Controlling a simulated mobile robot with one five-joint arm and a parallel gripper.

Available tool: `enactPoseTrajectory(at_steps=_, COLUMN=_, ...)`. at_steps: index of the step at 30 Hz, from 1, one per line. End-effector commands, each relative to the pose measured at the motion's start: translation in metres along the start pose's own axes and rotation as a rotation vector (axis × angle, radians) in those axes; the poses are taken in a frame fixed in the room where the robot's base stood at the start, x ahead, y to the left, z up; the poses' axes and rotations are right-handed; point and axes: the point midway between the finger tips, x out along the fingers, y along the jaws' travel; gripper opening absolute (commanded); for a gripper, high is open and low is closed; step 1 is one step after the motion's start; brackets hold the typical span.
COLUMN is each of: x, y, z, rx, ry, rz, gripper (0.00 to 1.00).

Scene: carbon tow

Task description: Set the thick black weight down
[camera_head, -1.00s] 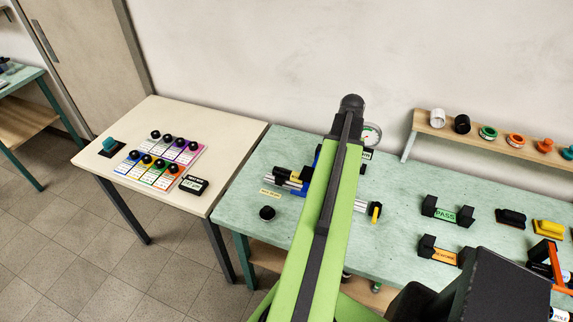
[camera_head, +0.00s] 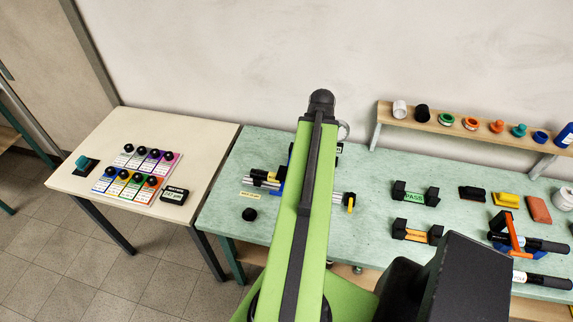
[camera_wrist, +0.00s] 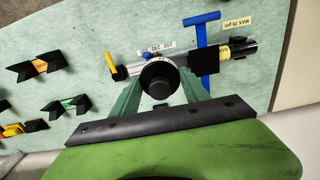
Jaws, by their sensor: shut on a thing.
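My gripper (camera_wrist: 158,92) shows in the wrist view with its two green fingers closed on either side of a thick black round weight (camera_wrist: 160,80). The weight is above the green table (camera_wrist: 90,73), in front of a rod device; whether it touches anything below is unclear. In the head view my green arm hides the gripper and the held weight.
The rod device (camera_head: 265,180) with a yellow-ended lever (camera_head: 351,202) lies around the arm. A PASS cradle (camera_head: 415,194) and an orange-labelled cradle (camera_head: 417,232) stand to the right. A wall shelf (camera_head: 460,128) holds several spools. A cream table (camera_head: 200,150) adjoins on the left.

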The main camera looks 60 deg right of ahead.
Motion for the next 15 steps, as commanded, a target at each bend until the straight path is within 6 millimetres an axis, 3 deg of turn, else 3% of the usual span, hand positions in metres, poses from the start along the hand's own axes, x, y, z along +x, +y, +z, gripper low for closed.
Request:
enactPoseTrajectory(at_steps=5, x=0.005, y=-0.006, z=0.0, rx=-0.016, ry=0.0, rz=0.0, gripper=0.0)
enactPoseTrajectory(at_steps=15, x=0.058, y=-0.082, z=-0.027, rx=-0.017, ry=0.0, rz=0.0, gripper=0.0)
